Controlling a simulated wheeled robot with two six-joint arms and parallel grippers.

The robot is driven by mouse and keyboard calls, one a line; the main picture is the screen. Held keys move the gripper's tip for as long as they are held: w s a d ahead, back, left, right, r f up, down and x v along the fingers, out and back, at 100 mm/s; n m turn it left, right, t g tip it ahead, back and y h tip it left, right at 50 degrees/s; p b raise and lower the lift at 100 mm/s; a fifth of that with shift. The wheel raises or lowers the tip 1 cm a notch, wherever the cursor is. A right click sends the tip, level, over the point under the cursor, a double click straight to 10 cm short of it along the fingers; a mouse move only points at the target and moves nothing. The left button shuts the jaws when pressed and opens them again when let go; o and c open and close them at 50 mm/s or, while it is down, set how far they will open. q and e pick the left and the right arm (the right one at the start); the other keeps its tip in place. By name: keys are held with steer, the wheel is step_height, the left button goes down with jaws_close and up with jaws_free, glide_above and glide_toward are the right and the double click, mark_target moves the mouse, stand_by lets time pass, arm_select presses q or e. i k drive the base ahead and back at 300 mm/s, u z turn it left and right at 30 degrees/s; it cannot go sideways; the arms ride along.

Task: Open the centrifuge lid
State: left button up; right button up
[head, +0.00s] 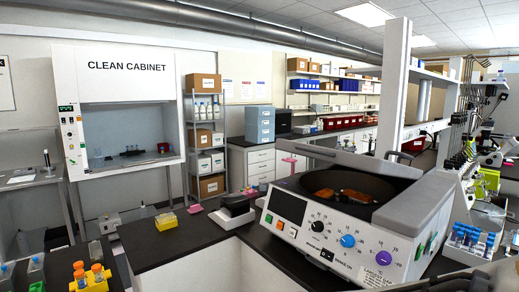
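The centrifuge (300,212) stands on the black bench at the right front. It has a white front with black, blue and purple knobs, a small screen and green and red buttons. Its lid (418,203) shows as a thick grey frame along the back and right of the top. A dark round area lies within this frame, with orange-brown rotor parts (345,195) showing in it. I cannot tell whether the dark area is a see-through window or an opening. A dark handle-like loop shows behind the frame. Neither of my grippers is in view.
A black and grey device (236,207) stands left of the centrifuge. A yellow box (166,221) and a yellow rack with orange-capped tubes (90,278) are on the left benches. A blue-capped tube rack (468,240) and hanging pipettes (460,150) are at the right. A clean cabinet (125,65) stands behind.

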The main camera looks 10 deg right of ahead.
mark_target(375, 165)
steer(key=u, duration=0.15)
steer(key=i, duration=1.25)
steer(key=z, duration=0.85)
